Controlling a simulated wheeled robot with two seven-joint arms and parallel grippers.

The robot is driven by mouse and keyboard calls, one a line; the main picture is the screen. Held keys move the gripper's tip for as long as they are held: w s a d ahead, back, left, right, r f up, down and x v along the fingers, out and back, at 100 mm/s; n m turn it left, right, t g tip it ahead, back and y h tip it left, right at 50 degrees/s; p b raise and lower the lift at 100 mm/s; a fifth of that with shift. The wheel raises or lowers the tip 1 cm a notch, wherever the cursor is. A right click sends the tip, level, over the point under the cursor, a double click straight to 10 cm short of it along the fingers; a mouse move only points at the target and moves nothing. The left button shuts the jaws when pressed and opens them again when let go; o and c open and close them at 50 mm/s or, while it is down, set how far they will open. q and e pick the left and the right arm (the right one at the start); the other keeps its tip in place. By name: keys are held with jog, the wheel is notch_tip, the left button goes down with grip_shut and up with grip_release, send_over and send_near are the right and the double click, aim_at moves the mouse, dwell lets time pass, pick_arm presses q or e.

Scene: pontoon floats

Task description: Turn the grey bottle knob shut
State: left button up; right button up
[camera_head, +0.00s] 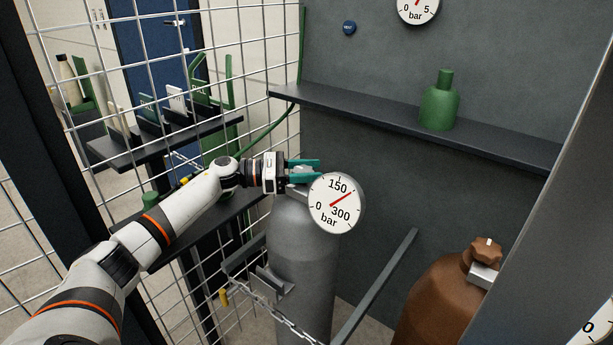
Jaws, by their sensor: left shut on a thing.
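The grey bottle (299,265) stands upright at the centre, behind a chain. A round white gauge (335,204) marked 0, 150 and 300 bar sits at its top, with a red needle pointing up and to the right. My left gripper (306,172) reaches in from the left to the top of the bottle. Its teal fingers are shut on the grey knob, which is mostly hidden behind the fingers and the gauge. My right gripper is not in view.
A brown bottle (440,300) with a brown knob (483,252) stands at the right. A chain (285,322) and a metal rail (378,290) flank the grey bottle. A dark wall shelf (400,118) carries a small green bottle (440,103). Wire mesh (262,60) closes the left.

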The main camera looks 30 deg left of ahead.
pick_arm(q)
jog(key=shift+d+f, duration=0.3)
jog(key=shift+f, duration=0.15)
jog(key=o, duration=1)
jog(key=shift+w+d, duration=0.2)
jog(key=shift+w, duration=0.05)
jog(key=shift+a+r, duration=0.2)
jog(key=shift+r, duration=0.45)
notch_tip(320, 180, up, 9)
jog(key=shift+d+f, duration=0.1)
jog(key=shift+d, duration=0.05)
